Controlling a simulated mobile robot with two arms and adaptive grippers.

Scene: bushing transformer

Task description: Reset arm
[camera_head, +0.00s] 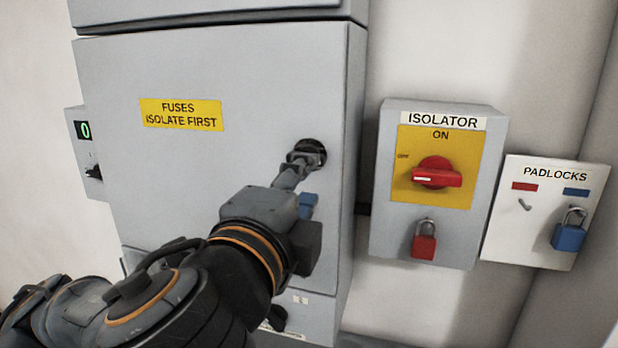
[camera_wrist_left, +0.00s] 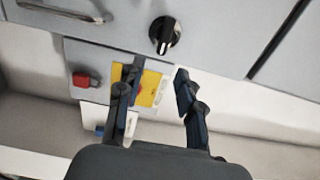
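My left arm comes in from the lower left in the head view. Its gripper (camera_head: 302,165) is in front of the grey cabinet door (camera_head: 200,180), overlapping a round black knob (camera_head: 312,147). In the left wrist view the gripper's two fingers (camera_wrist_left: 157,74) are spread with nothing between them. The black knob (camera_wrist_left: 165,36) stands apart beyond the fingertips there. My right arm and gripper are not in view.
Right of the cabinet is the isolator box (camera_head: 388,190), its red handle (camera_head: 436,175) lying horizontal. A red padlock (camera_head: 423,247) hangs below it. A blue padlock (camera_head: 569,236) hangs on the padlocks board (camera_head: 525,245). A grey box with a green display (camera_head: 84,130) is on the cabinet's left side.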

